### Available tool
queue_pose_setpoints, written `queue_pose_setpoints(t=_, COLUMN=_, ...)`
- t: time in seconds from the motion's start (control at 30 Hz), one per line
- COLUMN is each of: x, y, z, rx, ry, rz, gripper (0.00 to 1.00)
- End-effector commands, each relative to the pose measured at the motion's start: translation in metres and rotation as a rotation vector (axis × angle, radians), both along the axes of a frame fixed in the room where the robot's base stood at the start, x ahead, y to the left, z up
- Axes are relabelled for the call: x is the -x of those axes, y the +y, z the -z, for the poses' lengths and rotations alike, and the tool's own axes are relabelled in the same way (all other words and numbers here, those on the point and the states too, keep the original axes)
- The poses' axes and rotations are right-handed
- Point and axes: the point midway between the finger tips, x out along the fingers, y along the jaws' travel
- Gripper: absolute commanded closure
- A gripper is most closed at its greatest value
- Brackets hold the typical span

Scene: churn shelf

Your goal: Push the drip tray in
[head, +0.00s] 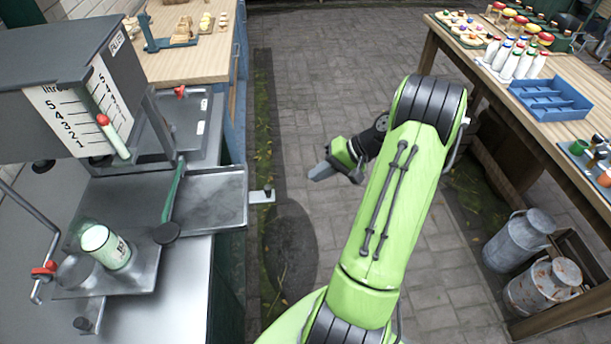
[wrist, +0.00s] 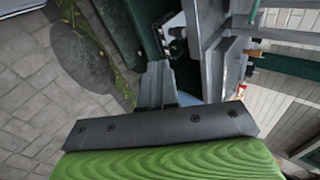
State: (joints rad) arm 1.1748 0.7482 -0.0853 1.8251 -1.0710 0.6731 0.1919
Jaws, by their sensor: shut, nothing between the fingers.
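The drip tray (head: 208,201) is a flat grey metal tray below the dispenser at the left of the head view. It sticks out to the right past the counter edge. A pale tab with a small dark knob (head: 262,196) juts from beside its right end; a pale plate with a dark knob also shows in the wrist view (wrist: 172,32). My gripper (head: 320,171) is shut and empty, to the right of the tray over the paved floor, with a gap between them. In the wrist view its fingers (wrist: 155,80) point toward the counter side.
The grey dispenser box (head: 70,80) with litre scales stands above the tray. A green-and-white container (head: 106,247) stands on a lower plate at the left. A wooden table (head: 540,95) with bottles and a blue crate (head: 550,98) is on the right, milk churns (head: 520,240) below.

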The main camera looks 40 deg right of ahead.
Motion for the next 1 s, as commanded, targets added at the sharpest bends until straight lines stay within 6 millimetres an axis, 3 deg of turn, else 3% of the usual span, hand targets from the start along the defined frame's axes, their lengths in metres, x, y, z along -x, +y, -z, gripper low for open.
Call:
queue_pose_setpoints(t=0.33, x=-0.039, y=0.042, z=0.056, rx=-0.002, ry=0.002, rz=-0.005, gripper=1.0)
queue_pose_setpoints(t=0.6, x=-0.065, y=0.068, z=0.055, rx=0.001, ry=0.001, rz=-0.004, gripper=1.0)
queue_pose_setpoints(t=1.0, x=-0.068, y=0.07, z=0.055, rx=0.001, ry=0.001, rz=-0.003, gripper=1.0)
